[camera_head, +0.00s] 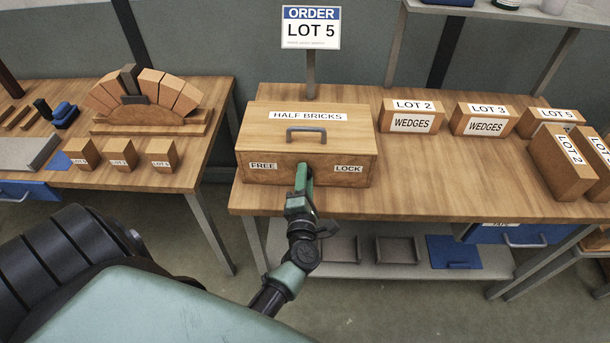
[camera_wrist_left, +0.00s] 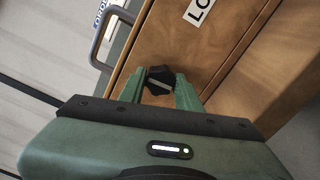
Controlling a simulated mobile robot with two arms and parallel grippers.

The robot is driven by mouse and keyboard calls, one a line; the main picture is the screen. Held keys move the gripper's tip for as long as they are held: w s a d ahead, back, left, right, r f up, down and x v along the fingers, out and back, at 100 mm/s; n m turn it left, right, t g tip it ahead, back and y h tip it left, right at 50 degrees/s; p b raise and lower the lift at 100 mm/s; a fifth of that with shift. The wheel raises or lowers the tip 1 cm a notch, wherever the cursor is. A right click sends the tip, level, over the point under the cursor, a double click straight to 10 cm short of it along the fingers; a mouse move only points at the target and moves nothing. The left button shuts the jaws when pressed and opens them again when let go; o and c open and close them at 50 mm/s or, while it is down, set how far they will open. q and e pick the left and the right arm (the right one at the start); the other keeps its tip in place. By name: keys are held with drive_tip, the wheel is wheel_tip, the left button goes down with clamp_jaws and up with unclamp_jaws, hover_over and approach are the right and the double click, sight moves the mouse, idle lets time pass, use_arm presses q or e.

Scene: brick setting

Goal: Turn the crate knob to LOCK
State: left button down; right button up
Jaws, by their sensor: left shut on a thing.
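The wooden crate (camera_head: 270,145) labelled HALF BRICKS stands on the table with its lid down. Its front has a FREE label (camera_head: 263,166) on the left and a LOCK label (camera_head: 348,168) on the right. My left gripper (camera_head: 303,172) is at the front between these labels and hides the knob in the head view. In the left wrist view the dark knob (camera_wrist_left: 160,80) sits between the gripper's two green fingers, and the gripper is shut on it. A pale line crosses the knob's face; which label it points to I cannot tell. My right gripper is out of view.
An order sign (camera_head: 311,28) reading LOT 5 stands behind the crate. Labelled wedge boxes (camera_head: 412,115) are to the right. A brick arch (camera_head: 145,95) and small blocks are on the left table.

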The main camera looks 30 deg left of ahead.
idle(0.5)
use_arm(q)
drive_tip(key=c, duration=1)
unclamp_jaws()
drive_tip(key=v, duration=0.8)
drive_tip(key=shift+w, duration=0.1)
